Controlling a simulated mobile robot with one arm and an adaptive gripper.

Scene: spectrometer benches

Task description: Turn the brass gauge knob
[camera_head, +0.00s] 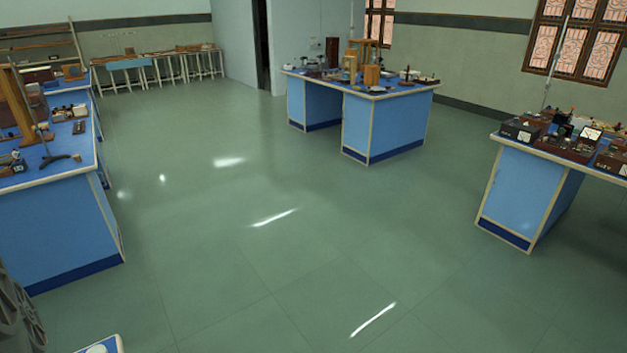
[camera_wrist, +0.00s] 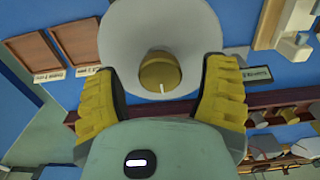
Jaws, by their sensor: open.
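The brass gauge knob (camera_wrist: 158,70) shows in the wrist view as a round, yellowish knob with a short white mark at its lower edge. It sits in front of a pale round disc (camera_wrist: 195,25). My gripper (camera_wrist: 163,73) is open, with one ridged yellow finger on each side of the knob. Gaps show between the fingers and the knob in the picture. I cannot tell how far the fingertips are from it in depth. I cannot make out the knob or my gripper in the head view.
Brown trays (camera_wrist: 78,40) with small labels lie on the blue surface in the wrist view. Pale blocks (camera_wrist: 292,45) stand at upper right. In the head view, blue benches (camera_head: 385,130) with instruments stand around a wide clear floor (camera_head: 240,220). A bench corner (camera_head: 115,345) shows at the bottom.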

